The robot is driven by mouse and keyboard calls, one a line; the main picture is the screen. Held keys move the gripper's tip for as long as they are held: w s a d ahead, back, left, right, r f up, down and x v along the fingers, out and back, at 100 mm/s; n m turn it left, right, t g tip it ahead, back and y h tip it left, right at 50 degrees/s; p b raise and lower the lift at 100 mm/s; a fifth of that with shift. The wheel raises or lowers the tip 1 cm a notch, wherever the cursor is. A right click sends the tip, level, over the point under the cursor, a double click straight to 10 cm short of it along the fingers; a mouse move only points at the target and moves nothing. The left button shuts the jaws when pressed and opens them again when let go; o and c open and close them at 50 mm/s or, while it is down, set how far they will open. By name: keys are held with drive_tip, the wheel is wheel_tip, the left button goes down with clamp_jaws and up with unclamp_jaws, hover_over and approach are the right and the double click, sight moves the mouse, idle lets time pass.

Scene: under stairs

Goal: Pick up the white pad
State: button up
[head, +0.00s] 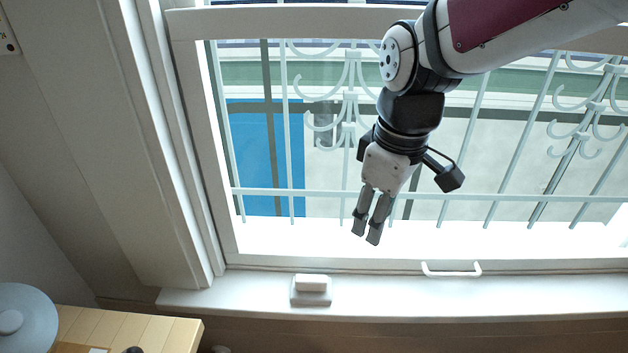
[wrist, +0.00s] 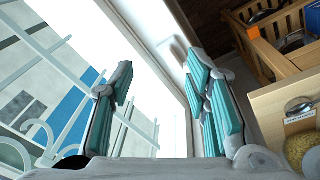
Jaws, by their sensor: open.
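A small white pad (head: 312,282) lies on a pale, slightly larger base (head: 311,298) on the white window sill, in the lower middle of the head view. My gripper (head: 367,232) hangs in front of the window, up and to the right of the pad in the picture, apart from it. Its fingers point down and are open with nothing between them. In the wrist view my gripper (wrist: 160,78) shows teal finger pads spread apart. A small pale shape lies beyond them near the frame, and I cannot tell whether it is the pad.
The window frame (head: 190,130) and its handle (head: 450,269) are close to the arm. Bare window sill (head: 420,298) lies right of the pad. A wooden cabinet top (head: 150,325) and a round blue-grey lid (head: 22,318) are at lower left.

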sight(311, 278)
drive_tip(key=w+a+f+n+g, duration=0.2)
drive_tip(key=w+a+f+n, duration=0.5)
drive_tip(key=a+f, duration=0.35)
wheel_tip(311, 278, down, 10)
drive_tip(key=shift+s+a+r+b, duration=0.1)
drive_tip(key=shift+r+b, duration=0.15)
drive_tip(key=shift+b, duration=0.15)
drive_tip(key=shift+s+f, duration=0.15)
drive_tip(key=shift+f, duration=1.2)
drive_tip(key=shift+s+f, duration=0.15)
drive_tip(key=shift+f, duration=1.2)
clamp_jaws()
